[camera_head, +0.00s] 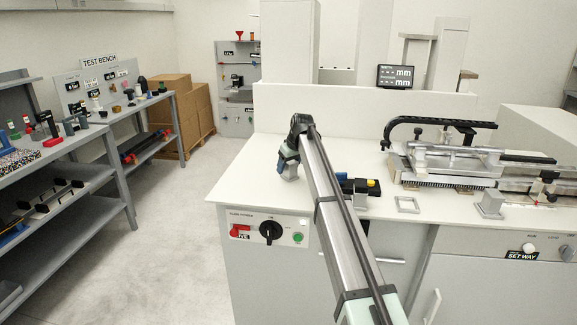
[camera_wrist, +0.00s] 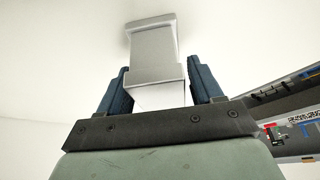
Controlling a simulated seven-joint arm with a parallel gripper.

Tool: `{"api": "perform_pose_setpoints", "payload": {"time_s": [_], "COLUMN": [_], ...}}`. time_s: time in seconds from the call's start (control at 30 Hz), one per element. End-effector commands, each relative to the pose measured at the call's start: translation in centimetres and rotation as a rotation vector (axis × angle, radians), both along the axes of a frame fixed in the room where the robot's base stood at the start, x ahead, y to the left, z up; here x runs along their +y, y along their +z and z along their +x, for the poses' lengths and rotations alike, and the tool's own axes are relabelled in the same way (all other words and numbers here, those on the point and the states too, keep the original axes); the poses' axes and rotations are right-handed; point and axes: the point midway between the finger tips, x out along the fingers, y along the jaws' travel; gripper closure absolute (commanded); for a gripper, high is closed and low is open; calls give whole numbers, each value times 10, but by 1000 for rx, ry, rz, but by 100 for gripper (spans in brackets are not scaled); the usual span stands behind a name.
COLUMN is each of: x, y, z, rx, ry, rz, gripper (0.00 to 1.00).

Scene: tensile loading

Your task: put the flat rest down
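My gripper (camera_head: 287,163) points down over the left part of the white bench top. In the wrist view its two blue fingers (camera_wrist: 160,88) stand on either side of a grey block with a wider flange at its far end, which looks to be the flat rest (camera_wrist: 155,50).
A rail fixture (camera_head: 455,160) with a black handle fills the right side. The bench top (camera_head: 240,180) is clear around my gripper's left.

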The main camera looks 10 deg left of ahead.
Motion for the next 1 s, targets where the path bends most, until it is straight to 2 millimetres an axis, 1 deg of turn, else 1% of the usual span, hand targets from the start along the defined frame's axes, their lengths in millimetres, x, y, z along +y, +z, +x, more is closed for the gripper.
{"api": "perform_pose_setpoints", "payload": {"time_s": [0.03,0.1,0.33,0.47,0.63,0.9,1.0], "x": [0,0,0,-1,-7,-21,-25], "y": [0,0,1,7,28,75,89], "z": [0,0,0,-1,-7,-21,-25], "rx": [0,0,0,-1,-1,-2,-2], "ry": [0,0,0,0,0,0,0], "rz": [0,0,0,0,0,1,1], "gripper": [30,23,23,23,23,23,23]}}
